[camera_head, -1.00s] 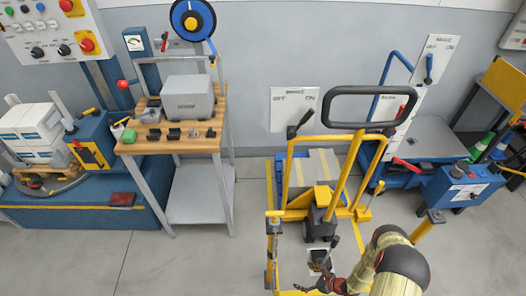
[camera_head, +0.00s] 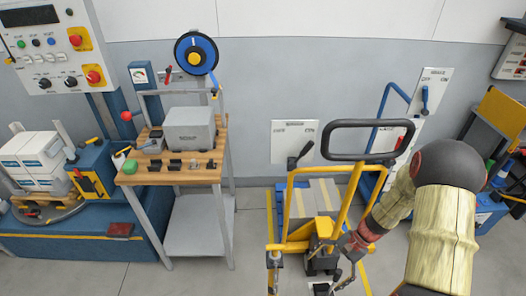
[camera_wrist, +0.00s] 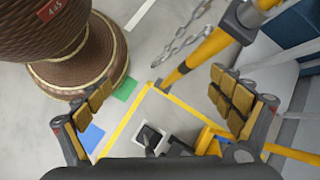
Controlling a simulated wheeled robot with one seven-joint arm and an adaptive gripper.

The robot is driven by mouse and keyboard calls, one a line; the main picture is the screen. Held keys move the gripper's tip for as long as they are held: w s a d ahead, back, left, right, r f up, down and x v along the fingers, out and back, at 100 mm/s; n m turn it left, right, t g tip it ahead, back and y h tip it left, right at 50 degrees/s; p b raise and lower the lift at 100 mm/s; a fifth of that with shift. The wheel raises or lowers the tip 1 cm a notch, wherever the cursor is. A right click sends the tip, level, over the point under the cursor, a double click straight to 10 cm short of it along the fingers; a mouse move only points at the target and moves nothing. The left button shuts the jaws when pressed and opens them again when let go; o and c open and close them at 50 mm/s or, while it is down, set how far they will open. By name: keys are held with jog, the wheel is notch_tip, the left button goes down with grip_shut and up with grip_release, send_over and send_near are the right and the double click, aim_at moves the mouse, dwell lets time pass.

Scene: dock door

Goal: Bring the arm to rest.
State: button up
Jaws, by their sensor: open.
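My gripper (camera_wrist: 158,112) is open in the wrist view, its two padded fingers wide apart with nothing between them. Below it are floor, yellow lines and a small black item on a white plate (camera_wrist: 150,138). In the head view my arm comes in from the right, bent, with its elbow high. Its gripper end (camera_head: 338,268) hangs low in front of the yellow-framed cart (camera_head: 292,208), partly hidden. I cannot tell whether it touches the frame.
A yellow post (camera_wrist: 205,52) with a chain (camera_wrist: 183,38) stands close beside the gripper. A brown ribbed round body (camera_wrist: 75,50) fills the upper left. In the head view, a wooden-topped bench (camera_head: 170,172) stands left of the cart. Grey floor between them is clear.

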jog(key=s+r+n+t+h, duration=0.2)
jog(key=s+r+n, duration=0.1)
jog(key=r, duration=1)
jog(key=s+a+r+n+t+h, duration=0.1)
jog(key=s+r, duration=0.5)
jog(key=r, duration=0.7)
jog(key=s+a+r+n+t+h, duration=0.1)
jog(key=s+r+n+t+h, duration=0.3)
jog(key=r, duration=0.9)
jog(key=shift+s+a+n+t+p, duration=0.15)
jog(key=shift+s+n+t+p, duration=0.25)
jog(key=shift+s+n+t, duration=0.45)
jog(key=shift+w+g, duration=0.2)
jog(key=shift+g, duration=0.05)
